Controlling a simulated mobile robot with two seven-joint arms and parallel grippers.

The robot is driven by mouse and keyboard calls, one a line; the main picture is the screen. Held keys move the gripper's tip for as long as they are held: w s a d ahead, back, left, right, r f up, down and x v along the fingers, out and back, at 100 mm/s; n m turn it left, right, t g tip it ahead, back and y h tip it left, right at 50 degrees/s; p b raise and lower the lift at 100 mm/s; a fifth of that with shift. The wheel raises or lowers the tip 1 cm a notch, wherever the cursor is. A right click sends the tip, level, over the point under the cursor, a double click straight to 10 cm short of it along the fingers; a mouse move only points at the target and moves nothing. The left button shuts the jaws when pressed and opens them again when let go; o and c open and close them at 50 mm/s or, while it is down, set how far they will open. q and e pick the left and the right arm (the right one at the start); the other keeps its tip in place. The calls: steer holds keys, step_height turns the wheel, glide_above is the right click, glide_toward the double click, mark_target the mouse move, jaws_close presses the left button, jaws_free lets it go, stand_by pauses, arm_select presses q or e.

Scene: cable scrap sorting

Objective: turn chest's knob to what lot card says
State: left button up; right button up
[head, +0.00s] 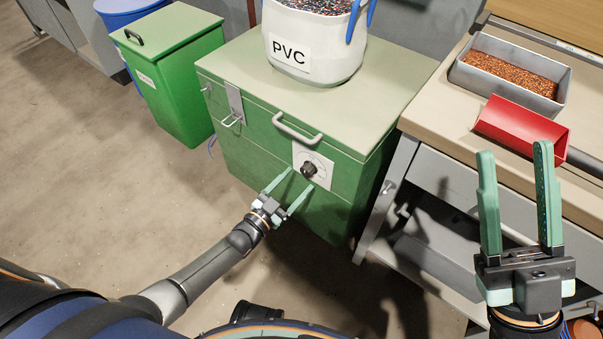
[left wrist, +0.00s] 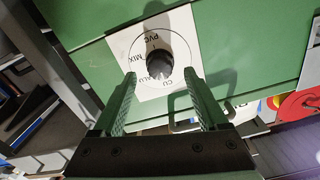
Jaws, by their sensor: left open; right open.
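The green chest (head: 235,150) stands on the floor with a round black knob (head: 309,169) on a white dial plate on its front. In the left wrist view the knob (left wrist: 158,58) sits on the plate (left wrist: 123,42), marked PVC, MIX, CU and ALU; I cannot tell where it points. My left gripper (head: 301,179) is open just in front of the knob. In the left wrist view its fingertips (left wrist: 160,74) lie either side of the knob's lower part; contact is unclear. My right gripper (head: 514,151) is open and empty. I can make out no lot card.
A white bucket labelled PVC (head: 310,50) stands on the chest lid. A green bin (head: 175,75) is at the left. The workbench (head: 430,105) at the right bears a grey tray of granules (head: 480,85) and a red scoop (head: 520,128). Floor at the left is clear.

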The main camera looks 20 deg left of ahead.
arm_select(q)
steer(key=p+v, duration=0.2)
steer(key=v, duration=0.7)
arm_select(e)
steer(key=r, duration=0.3)
steer(key=shift+d, duration=0.25)
arm_select(q)
steer(key=shift+r, duration=0.1)
arm_select(e)
steer(key=shift+n, duration=0.3)
